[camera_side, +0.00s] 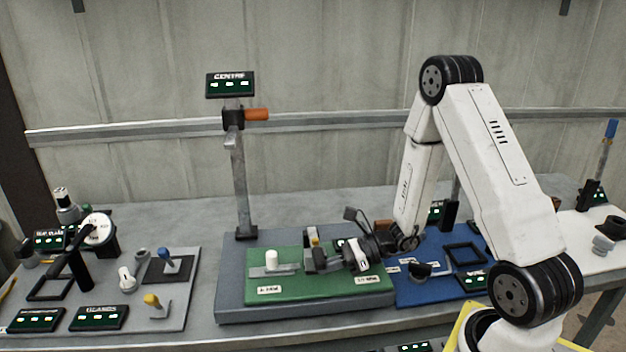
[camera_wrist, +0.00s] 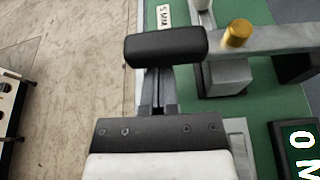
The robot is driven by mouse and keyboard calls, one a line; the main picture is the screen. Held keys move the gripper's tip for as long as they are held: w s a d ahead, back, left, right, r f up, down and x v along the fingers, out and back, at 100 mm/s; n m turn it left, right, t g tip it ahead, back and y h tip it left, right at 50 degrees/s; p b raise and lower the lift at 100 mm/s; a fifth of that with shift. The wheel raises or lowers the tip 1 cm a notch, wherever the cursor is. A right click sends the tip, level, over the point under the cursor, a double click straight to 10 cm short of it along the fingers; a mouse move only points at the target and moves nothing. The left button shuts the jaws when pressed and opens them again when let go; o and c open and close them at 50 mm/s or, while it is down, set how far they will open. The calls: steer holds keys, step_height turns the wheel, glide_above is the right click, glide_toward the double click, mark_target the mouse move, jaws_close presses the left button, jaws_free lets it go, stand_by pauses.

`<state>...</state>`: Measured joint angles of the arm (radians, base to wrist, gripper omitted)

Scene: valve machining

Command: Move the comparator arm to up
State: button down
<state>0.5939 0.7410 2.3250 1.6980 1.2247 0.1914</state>
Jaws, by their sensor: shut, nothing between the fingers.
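A white-faced dial gauge (camera_side: 98,229) with a slanting black arm (camera_side: 70,250) on a black post (camera_side: 83,272) stands on the left grey board; it looks like the comparator, though its label is unreadable. My gripper (camera_side: 340,260) is far to its right, low over the green board. Its fingers are shut and empty. In the wrist view, my gripper (camera_wrist: 160,95) points at a black rounded bar (camera_wrist: 166,47), which hides the finger ends; I cannot tell whether they touch. A grey bar (camera_wrist: 280,40) with a yellow cap (camera_wrist: 237,34) lies right of it.
The green board (camera_side: 325,293) carries a white knob (camera_side: 271,258). Behind it rises a post (camera_side: 241,190) with an orange handle (camera_side: 257,114) and a CENTRE sign (camera_side: 230,85). A blue board (camera_side: 435,289) lies to the right. The space above the left board is open.

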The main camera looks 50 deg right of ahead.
steer(key=shift+d+r+m+y, duration=0.1)
steer(key=shift+r+m+y, duration=0.2)
steer(key=shift+r+m, duration=0.65)
steer(key=w+d+r+m+g+y, duration=0.2)
steer(key=w+d+r+m+y, duration=0.2)
steer(key=w+d+r+m, duration=0.4)
steer(key=shift+w+d+r+m+y, duration=0.35)
steer(key=shift+r+m, duration=0.6)
steer(key=shift+r, duration=0.7)
steer(key=shift+w, duration=0.1)
steer(key=shift+d, duration=0.1)
steer(key=v, duration=0.9)
steer(key=shift+s+d+f, duration=0.3)
steer(key=shift+s+f, duration=0.05)
steer(key=shift+f, duration=0.05)
